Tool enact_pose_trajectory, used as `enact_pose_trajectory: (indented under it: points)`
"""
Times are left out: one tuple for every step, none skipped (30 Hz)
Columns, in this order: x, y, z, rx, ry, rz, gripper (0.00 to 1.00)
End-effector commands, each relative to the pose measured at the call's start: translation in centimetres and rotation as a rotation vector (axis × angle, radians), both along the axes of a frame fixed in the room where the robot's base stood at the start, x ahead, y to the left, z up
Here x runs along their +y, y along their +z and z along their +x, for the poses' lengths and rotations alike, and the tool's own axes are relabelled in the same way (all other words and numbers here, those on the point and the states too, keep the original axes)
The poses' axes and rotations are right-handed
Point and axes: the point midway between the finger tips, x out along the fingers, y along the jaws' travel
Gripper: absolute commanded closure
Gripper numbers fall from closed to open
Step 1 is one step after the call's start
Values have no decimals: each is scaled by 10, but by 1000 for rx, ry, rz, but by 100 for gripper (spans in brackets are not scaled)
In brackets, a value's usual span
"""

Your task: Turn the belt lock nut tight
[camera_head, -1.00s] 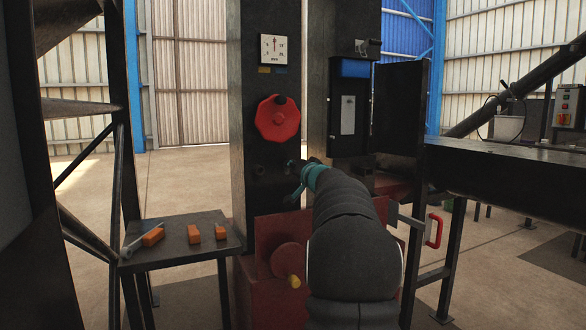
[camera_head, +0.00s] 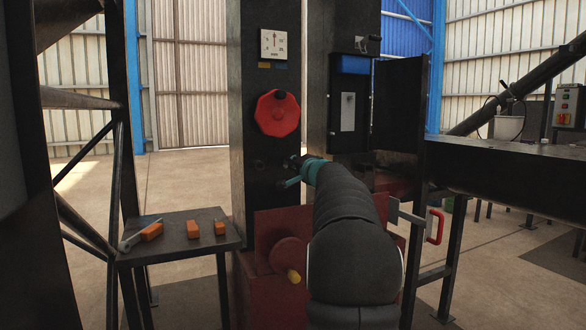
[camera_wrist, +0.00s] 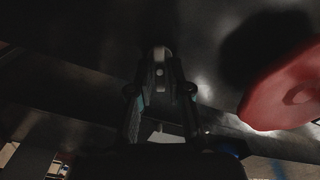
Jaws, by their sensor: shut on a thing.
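The belt lock nut (camera_wrist: 162,56) shows as a small pale metal piece between my fingertips in the wrist view, against the dark column face. My gripper (camera_wrist: 161,84) is shut on it, and the fingers hide much of its shape. In the head view my gripper (camera_head: 294,171) is at the black column (camera_head: 263,205), below the red handwheel. My arm hides part of this area, and the nut cannot be made out there.
The red handwheel (camera_head: 277,113) is just above my gripper and close on the right in the wrist view (camera_wrist: 285,92). A dial (camera_head: 274,45) sits higher. A side table (camera_head: 178,240) at left holds orange blocks (camera_head: 193,229) and a grey tool (camera_head: 130,242).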

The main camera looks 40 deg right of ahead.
Motion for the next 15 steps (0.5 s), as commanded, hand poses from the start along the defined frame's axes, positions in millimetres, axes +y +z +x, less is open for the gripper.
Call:
enact_pose_trajectory:
  points:
    - [0,-2,0,-10,0,43,100]
    - [0,-2,0,-17,0,71,100]
    - [0,-2,0,-26,0,108,100]
    - [-1,-2,0,-33,0,136,100]
    - [-1,-2,0,-39,0,163,100]
    - [-1,-2,0,-48,0,200,100]
    - [-1,-2,0,-55,0,228,100]
    - [-1,-2,0,-62,0,256,100]
    - [-1,-2,0,-70,0,293,100]
    - [-1,-2,0,-77,0,321,100]
    - [-1,-2,0,-84,0,349,100]
    - [-1,-2,0,-93,0,385,100]
    - [-1,-2,0,-99,0,413,100]
    - [-1,-3,0,-106,0,441,100]
    - [-1,-3,0,-115,0,478,100]
